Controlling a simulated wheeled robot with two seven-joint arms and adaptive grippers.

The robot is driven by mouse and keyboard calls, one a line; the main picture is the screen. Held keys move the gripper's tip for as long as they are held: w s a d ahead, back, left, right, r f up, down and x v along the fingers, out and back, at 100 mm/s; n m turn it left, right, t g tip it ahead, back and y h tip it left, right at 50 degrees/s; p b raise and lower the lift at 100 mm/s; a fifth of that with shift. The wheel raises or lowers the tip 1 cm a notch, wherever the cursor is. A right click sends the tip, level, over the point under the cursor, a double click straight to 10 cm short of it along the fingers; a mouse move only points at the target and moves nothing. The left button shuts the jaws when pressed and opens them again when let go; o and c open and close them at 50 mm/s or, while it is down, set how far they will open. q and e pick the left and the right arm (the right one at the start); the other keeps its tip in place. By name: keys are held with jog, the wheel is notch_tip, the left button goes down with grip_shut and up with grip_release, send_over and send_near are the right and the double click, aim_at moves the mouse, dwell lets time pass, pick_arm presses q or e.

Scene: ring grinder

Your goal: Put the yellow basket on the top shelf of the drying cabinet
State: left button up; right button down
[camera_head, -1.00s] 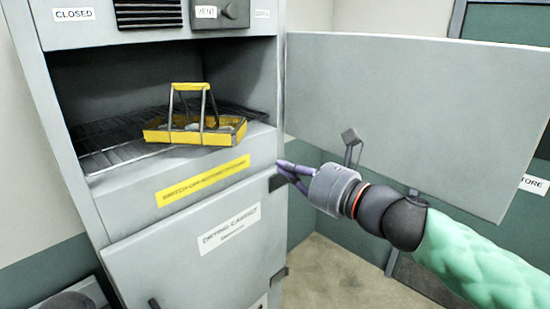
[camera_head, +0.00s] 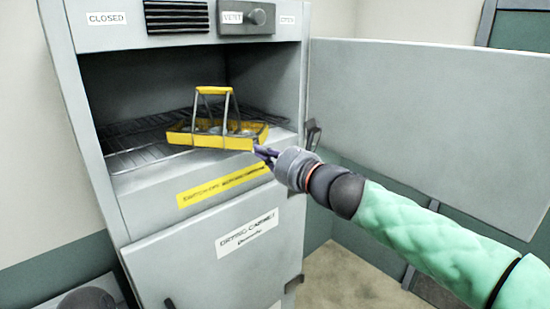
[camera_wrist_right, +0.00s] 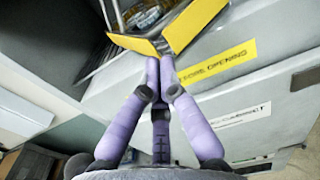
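The yellow basket (camera_head: 205,138) stands upright on the wire shelf (camera_head: 145,137) in the open upper compartment of the drying cabinet (camera_head: 85,180), near its front right edge. Its tall handle (camera_head: 212,90) is up, and grey items lie inside. My right gripper (camera_head: 262,152) is at the basket's front right corner, its purple fingertips close together. In the right wrist view, the fingertips (camera_wrist_right: 160,60) are at the basket's yellow wall (camera_wrist_right: 190,28), with nothing seen between them; contact is hard to tell.
The upper door (camera_head: 430,130) stands open to the right, behind my right arm. The lower door (camera_head: 205,265) is shut. The shelf has free room left of and behind the basket.

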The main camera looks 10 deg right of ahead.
aim_at(238, 140)
jog(key=shift+w+a, duration=0.15)
jog(key=shift+w, duration=0.05)
jog(key=x, duration=1)
jog(key=shift+w+p, duration=0.1)
jog(key=shift+p, duration=0.2)
